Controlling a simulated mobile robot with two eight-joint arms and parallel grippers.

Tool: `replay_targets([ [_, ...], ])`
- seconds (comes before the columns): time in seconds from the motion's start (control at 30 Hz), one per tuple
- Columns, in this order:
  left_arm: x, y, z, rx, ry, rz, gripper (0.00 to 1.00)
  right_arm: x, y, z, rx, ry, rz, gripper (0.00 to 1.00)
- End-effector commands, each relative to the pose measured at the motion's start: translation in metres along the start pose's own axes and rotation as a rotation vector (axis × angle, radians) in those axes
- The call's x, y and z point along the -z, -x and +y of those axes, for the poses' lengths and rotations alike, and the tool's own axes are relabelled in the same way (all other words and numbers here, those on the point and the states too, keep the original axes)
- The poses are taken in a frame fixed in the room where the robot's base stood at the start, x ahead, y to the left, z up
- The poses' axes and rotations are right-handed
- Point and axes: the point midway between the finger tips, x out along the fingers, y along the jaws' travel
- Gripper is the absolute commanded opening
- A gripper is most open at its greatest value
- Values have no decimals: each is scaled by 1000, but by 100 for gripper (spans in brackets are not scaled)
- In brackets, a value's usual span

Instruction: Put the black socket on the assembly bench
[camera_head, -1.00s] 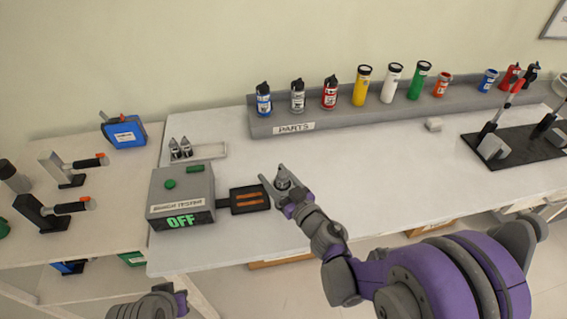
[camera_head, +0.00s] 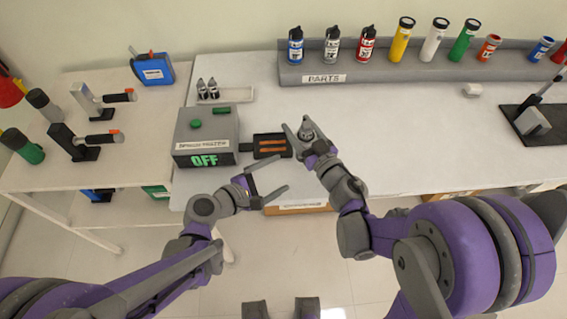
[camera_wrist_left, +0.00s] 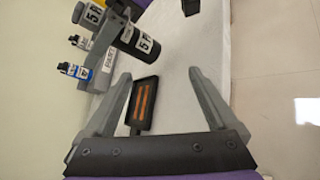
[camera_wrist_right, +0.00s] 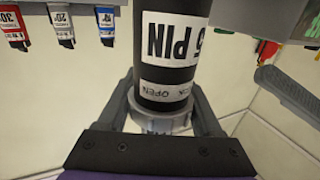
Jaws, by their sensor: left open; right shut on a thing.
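The black socket (camera_wrist_right: 180,70) is a black cylinder with white labels, one reading "5 PIN", and a grey collar. My right gripper (camera_head: 301,130) is shut on it, with the fingers around the collar in the right wrist view. In the head view the socket (camera_head: 308,131) appears near the white bench's (camera_head: 400,130) front edge, right of the tester's black plate. The left wrist view shows the socket (camera_wrist_left: 140,40) tilted beside that plate. My left gripper (camera_head: 268,187) is open and empty in front of the bench edge, lower left of my right gripper.
The grey tester (camera_head: 205,135) shows "OFF"; its black plate (camera_head: 258,148) bears orange strips. A small tray (camera_head: 238,96) with two bottles stands behind it. A grey parts rack (camera_head: 400,72) lines the back. A second bench with tools (camera_head: 90,140) stands left. The bench's middle is clear.

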Motion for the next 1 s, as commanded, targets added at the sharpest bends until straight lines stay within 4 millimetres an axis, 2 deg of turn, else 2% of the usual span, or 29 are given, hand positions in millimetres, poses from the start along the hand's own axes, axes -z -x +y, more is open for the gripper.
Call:
replay_targets([
  [0.03, -2, -9, 3, -35, 107, -43, 92, 0, 0, 0, 0, 0, 0, 0],
  [0.2, -7, -24, 12, -127, 458, -185, 92, 0, 0, 0, 0, 0, 0, 0],
  [0.4, -8, -29, 16, -176, 728, -303, 92, 0, 0, 0, 0, 0, 0, 0],
  [0.67, -10, -39, 21, -189, 818, -345, 92, 0, 0, 0, 0, 0, 0, 0],
  [1.0, -24, -96, 38, -188, 814, -345, 92, 0, 0, 0, 0, 0, 0, 0],
])
